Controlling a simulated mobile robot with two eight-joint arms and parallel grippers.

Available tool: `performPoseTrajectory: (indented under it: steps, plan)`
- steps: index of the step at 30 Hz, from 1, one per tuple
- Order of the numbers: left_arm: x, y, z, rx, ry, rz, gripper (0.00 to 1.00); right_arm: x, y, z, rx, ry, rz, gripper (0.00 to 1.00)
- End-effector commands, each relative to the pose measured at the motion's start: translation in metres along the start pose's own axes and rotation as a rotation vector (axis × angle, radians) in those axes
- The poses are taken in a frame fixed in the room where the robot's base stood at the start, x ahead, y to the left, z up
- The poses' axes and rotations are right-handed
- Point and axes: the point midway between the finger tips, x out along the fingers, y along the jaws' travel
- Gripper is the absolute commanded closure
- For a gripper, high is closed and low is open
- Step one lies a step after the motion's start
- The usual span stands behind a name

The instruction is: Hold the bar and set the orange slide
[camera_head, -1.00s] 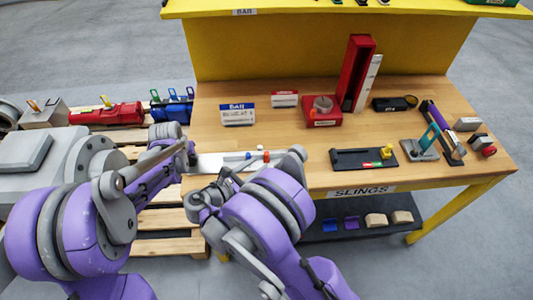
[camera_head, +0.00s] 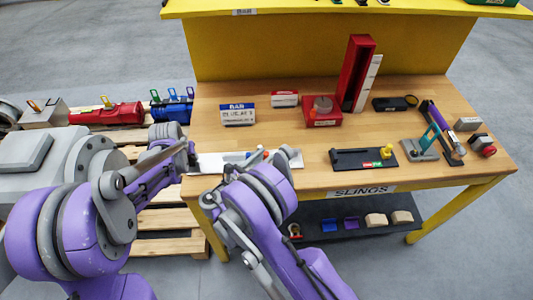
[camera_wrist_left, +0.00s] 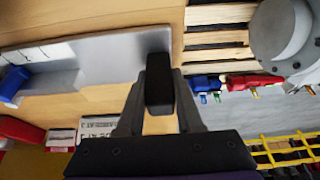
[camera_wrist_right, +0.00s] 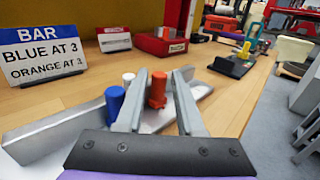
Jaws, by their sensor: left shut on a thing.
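The pale metal bar (camera_head: 218,161) lies along the table's front edge, with a blue slide (camera_wrist_right: 115,103) and an orange slide (camera_wrist_right: 157,92) on it. A small white peg (camera_wrist_right: 128,79) shows behind the blue slide. I cannot tell whether a finger touches the orange slide.
A red box (camera_head: 321,118) and a tall red holder (camera_head: 356,75) stand behind. A black tray (camera_head: 363,159) lies to the right. The wooden table is clear between the sign and the bar.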

Motion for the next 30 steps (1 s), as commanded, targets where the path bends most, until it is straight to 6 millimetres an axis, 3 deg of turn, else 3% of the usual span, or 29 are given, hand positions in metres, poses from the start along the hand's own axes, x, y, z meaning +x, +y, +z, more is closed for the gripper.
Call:
performPoseTrajectory:
  steps: [6, 15, 21, 30]
  plan:
    - [0.002, 0.001, 0.005, 0.0, -0.009, 0.002, 1.0, 0.018, -0.001, -0.002, -0.001, 0.002, 0.0, 0.63]
    - [0.002, 0.001, 0.005, 0.0, -0.009, 0.002, 1.0, 0.02, -0.001, -0.002, -0.001, 0.002, 0.001, 0.63]
    - [0.002, 0.001, 0.005, 0.0, -0.009, 0.002, 1.0, 0.019, -0.001, -0.002, -0.001, 0.002, 0.001, 0.99]
    - [0.002, 0.001, 0.005, 0.0, -0.009, 0.002, 1.0, 0.019, -0.001, -0.002, -0.001, 0.002, 0.0, 1.0]
